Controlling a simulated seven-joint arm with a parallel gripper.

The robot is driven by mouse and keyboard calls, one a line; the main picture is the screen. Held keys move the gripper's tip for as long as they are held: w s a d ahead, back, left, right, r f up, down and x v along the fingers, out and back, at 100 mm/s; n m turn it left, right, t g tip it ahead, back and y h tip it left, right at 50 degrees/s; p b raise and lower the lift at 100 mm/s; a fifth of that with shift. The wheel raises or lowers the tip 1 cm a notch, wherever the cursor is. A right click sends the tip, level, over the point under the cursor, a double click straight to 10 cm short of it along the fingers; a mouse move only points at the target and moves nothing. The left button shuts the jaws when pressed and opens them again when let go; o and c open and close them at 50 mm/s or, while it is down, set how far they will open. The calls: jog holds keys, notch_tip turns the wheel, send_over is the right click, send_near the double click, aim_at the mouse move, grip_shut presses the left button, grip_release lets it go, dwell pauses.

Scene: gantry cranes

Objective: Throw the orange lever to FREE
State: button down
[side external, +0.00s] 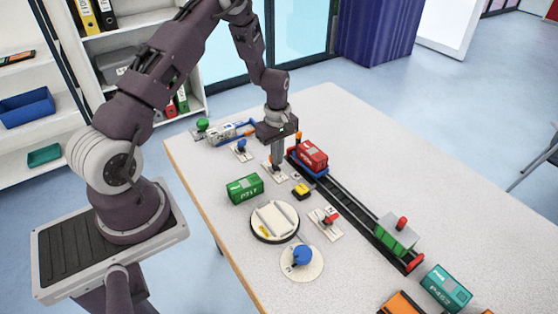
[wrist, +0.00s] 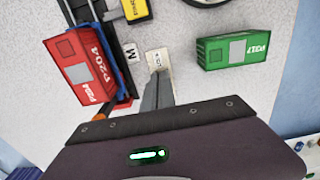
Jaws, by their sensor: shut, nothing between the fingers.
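My gripper (side external: 277,165) points down with shut, empty fingers over a small white plate (side external: 283,178) beside the track.
A red wagon (side external: 312,154) stands on the track (side external: 350,203) close to the right of my gripper. A green container (side external: 244,188) lies to the left. A blue lever (side external: 241,145), a red lever (side external: 330,218), a yellow block (side external: 301,190) and a round turntable (side external: 274,221) are nearby.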

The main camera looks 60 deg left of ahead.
jog(key=shift+a, duration=0.2)
jog(key=shift+d+r, duration=0.1)
jog(key=shift+d, duration=0.5)
notch_tip(320, 180, up, 7)
dwell(0.4)
